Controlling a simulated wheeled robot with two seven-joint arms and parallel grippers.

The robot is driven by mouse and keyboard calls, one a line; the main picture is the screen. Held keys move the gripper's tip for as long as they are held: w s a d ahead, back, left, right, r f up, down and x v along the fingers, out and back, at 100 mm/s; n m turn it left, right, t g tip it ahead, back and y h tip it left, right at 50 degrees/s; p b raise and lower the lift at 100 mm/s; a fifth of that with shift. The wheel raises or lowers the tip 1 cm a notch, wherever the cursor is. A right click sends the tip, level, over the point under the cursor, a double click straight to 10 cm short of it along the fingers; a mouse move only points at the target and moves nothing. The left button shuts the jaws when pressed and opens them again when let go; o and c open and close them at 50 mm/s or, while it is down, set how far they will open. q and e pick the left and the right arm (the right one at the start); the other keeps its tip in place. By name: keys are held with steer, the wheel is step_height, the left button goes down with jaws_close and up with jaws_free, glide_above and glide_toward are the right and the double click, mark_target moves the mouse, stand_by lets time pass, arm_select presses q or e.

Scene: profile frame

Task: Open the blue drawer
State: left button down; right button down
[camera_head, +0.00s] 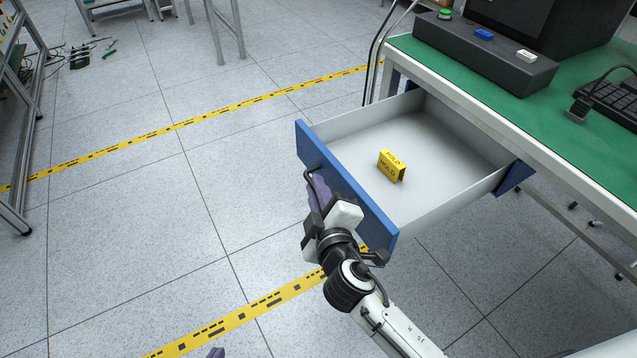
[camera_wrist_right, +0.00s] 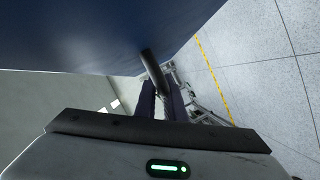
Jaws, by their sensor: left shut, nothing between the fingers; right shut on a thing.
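The blue drawer (camera_head: 345,185) stands pulled well out from under the green-topped table, its light grey inside in plain view. A yellow folded sign (camera_head: 391,166) with dark lettering stands in it. My right gripper (camera_head: 316,190) is at the drawer's blue front, shut on its dark handle (camera_head: 309,178). The right wrist view shows the fingers (camera_wrist_right: 163,103) around the handle bar (camera_wrist_right: 152,70), close to the blue front (camera_wrist_right: 90,35). Only a purple tip of my left gripper (camera_head: 215,353) shows at the bottom edge, away from the drawer; it is shut and empty.
The table (camera_head: 560,115) carries a dark button box (camera_head: 480,55) and a keyboard (camera_head: 612,100). The floor left of the drawer is open, crossed by yellow tape lines (camera_head: 180,125). A metal rack (camera_head: 25,110) stands at the far left.

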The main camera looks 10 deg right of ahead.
steer(key=shift+a, duration=0.2)
steer(key=shift+d, duration=0.1)
arm_select(q)
steer(key=shift+s, duration=0.1)
arm_select(e)
steer(key=c, duration=1.8)
jaws_free()
steer(key=shift+c, duration=0.2)
steer(key=shift+r, duration=0.1)
